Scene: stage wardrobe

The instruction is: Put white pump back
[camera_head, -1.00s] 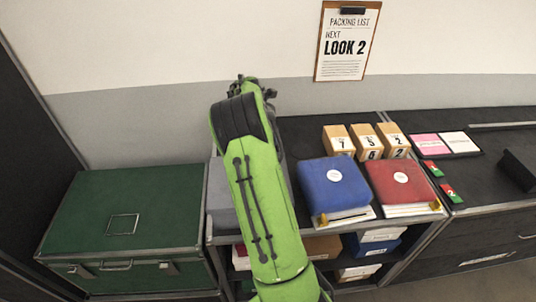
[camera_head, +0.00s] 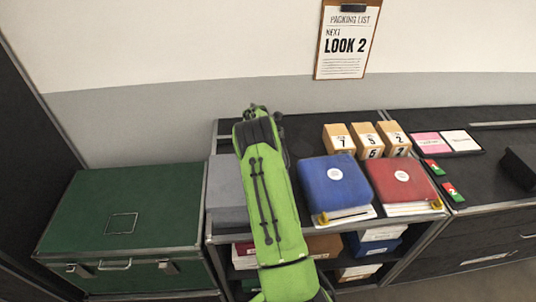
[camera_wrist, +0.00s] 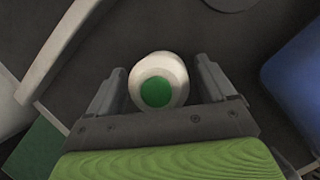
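My gripper (camera_wrist: 160,82) shows in the wrist view with its two grey fingers apart. A round white thing with a green disc on its top (camera_wrist: 157,82) is between the fingers, seen from above. Dark slivers show between it and the fingers, narrower at the left, so I see no clear grip. I cannot tell whether it is the white pump. In the head view my green arm reaches over the dark shelf top and hides the fingers and this thing. No white pump can be made out there.
A grey box (camera_head: 226,190) is left of my arm. A green case (camera_head: 125,215) stands at the left. A packing list (camera_head: 346,42) hangs on the wall.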

